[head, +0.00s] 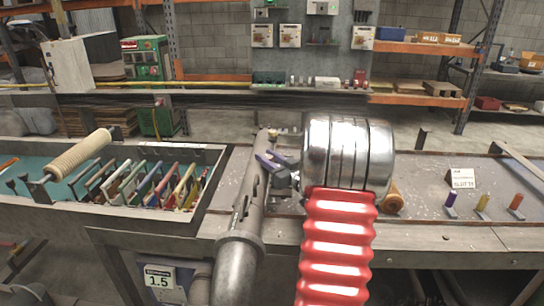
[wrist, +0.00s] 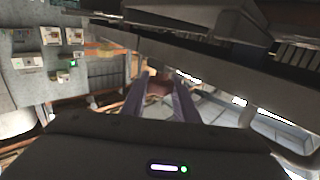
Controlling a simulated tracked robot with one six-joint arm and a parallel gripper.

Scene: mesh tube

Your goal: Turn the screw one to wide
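My gripper (head: 268,161) has purple fingers and is beside the upper part of a grey slotted pipe (head: 246,205) in the head view. In the wrist view my gripper (wrist: 159,92) has its two purple fingers apart, with a gap between them. A brownish patch shows in that gap, seemingly beyond the fingers; I see nothing clearly gripped. A small brass-coloured knob (head: 272,133) is at the pipe's top, just above the fingers. I cannot tell which part is screw one. My shiny ringed arm and red bellows hide part of the bench.
On the right bench stand purple (head: 450,200), yellow (head: 482,203) and orange (head: 516,202) pegs, near a small sign (head: 462,179). An orange cylinder (head: 392,199) is partly hidden.

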